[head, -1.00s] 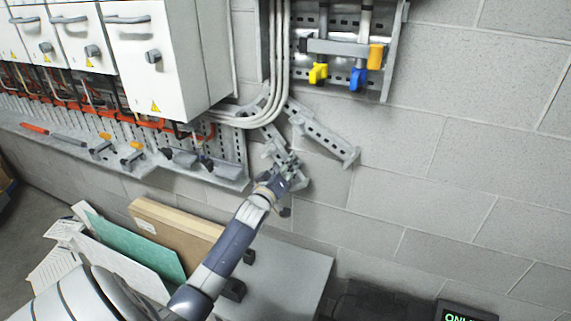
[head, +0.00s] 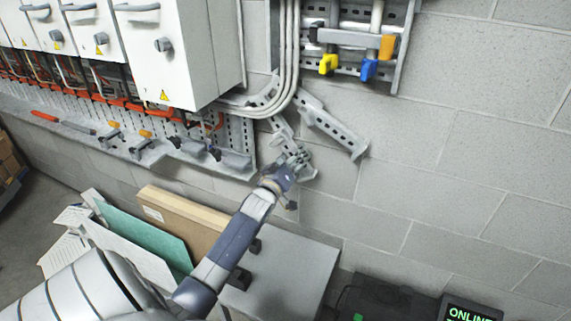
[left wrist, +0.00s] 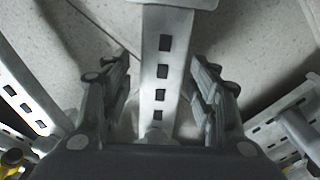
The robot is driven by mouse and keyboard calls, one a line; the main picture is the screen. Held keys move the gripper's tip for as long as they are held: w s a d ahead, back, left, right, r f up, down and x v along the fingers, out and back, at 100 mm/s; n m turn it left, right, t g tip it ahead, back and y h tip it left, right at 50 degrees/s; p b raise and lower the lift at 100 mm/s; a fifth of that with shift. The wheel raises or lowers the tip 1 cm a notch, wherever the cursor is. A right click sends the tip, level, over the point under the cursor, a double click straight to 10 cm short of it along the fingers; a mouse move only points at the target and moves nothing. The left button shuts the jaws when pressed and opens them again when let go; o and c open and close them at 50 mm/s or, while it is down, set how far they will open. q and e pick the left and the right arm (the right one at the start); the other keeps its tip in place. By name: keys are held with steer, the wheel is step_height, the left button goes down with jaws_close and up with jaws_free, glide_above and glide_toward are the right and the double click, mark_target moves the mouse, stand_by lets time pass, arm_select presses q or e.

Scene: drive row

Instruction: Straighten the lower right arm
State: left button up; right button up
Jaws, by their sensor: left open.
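A grey slotted bracket arm (head: 283,130) slants down and right from the wall rail, below the conduit bend. My left gripper (head: 296,160) is at its lower part and hides some of it. In the left wrist view the slotted bracket arm (left wrist: 162,65) runs between the two fingers of my open left gripper (left wrist: 160,80). A gap shows on each side of it, so the fingers look apart from it. A second slotted bracket arm (head: 335,130) slants down and right beside it, ending free. I cannot tell which of the two the task names. My right gripper is not in view.
White cabinets (head: 175,55) and a slotted rail with a grey tray (head: 225,160) are at left. Yellow (head: 328,64) and blue (head: 369,70) handles hang above. Boards (head: 180,225) and a grey cabinet top (head: 290,270) lie below. The block wall at right is clear.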

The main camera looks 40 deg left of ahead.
arm_select(q)
steer(key=v, duration=1.1)
